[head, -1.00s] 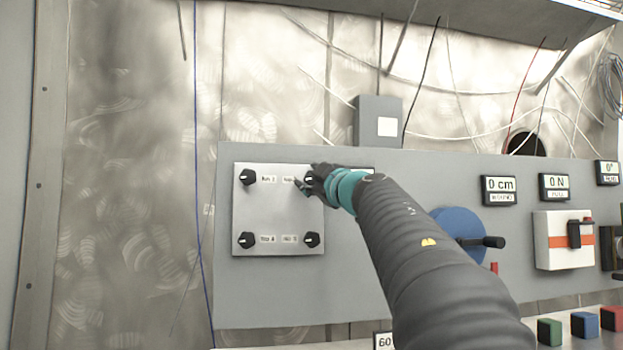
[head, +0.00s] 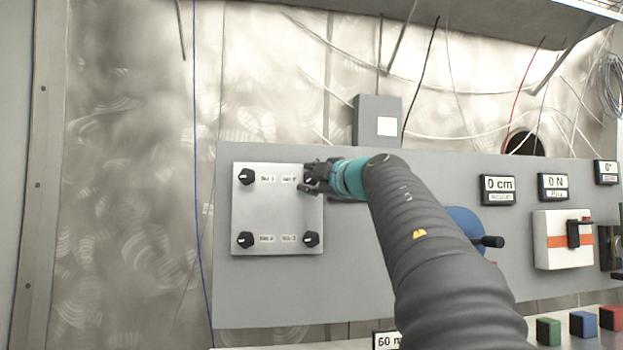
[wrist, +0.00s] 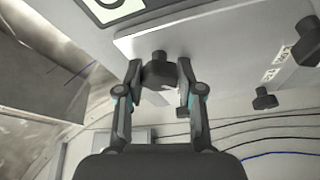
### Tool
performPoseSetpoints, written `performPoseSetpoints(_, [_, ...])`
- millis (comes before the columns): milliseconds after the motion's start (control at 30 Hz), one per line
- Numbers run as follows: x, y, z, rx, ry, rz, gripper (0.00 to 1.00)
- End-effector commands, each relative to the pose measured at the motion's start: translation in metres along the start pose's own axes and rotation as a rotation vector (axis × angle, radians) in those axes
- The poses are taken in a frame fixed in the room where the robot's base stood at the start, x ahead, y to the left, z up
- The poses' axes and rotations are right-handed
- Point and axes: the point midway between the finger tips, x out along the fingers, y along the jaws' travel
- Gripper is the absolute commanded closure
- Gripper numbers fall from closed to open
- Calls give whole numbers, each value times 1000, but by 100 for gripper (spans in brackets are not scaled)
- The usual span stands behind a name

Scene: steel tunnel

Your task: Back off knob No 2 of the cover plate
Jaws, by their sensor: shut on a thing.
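The cover plate (head: 270,212) is a pale metal square on the grey panel, with a black knob near each corner. It also shows in the wrist view (wrist: 215,35). My gripper (head: 309,178) is at the plate's top right corner, at the knob beside the label that seems to read No 2. In the wrist view my gripper (wrist: 159,78) has one finger on each side of this black knob (wrist: 160,73) and is shut on it. The knob's stem meets the plate in the wrist view.
The other knobs are at top left (head: 247,177), bottom left (head: 245,240) and bottom right (head: 311,239). A blue disc (head: 463,219) with a black handle lies right of the plate, partly behind my arm. A grey box (head: 377,121) is above the panel.

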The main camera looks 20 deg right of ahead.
Motion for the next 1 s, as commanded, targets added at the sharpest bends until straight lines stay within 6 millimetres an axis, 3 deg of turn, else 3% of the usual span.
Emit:
performPoseSetpoints(600, [1, -1, 0, -527, 1, -217, 98])
performPoseSetpoints(1000, [0, -2, 0, -739, 2, -306, 98])
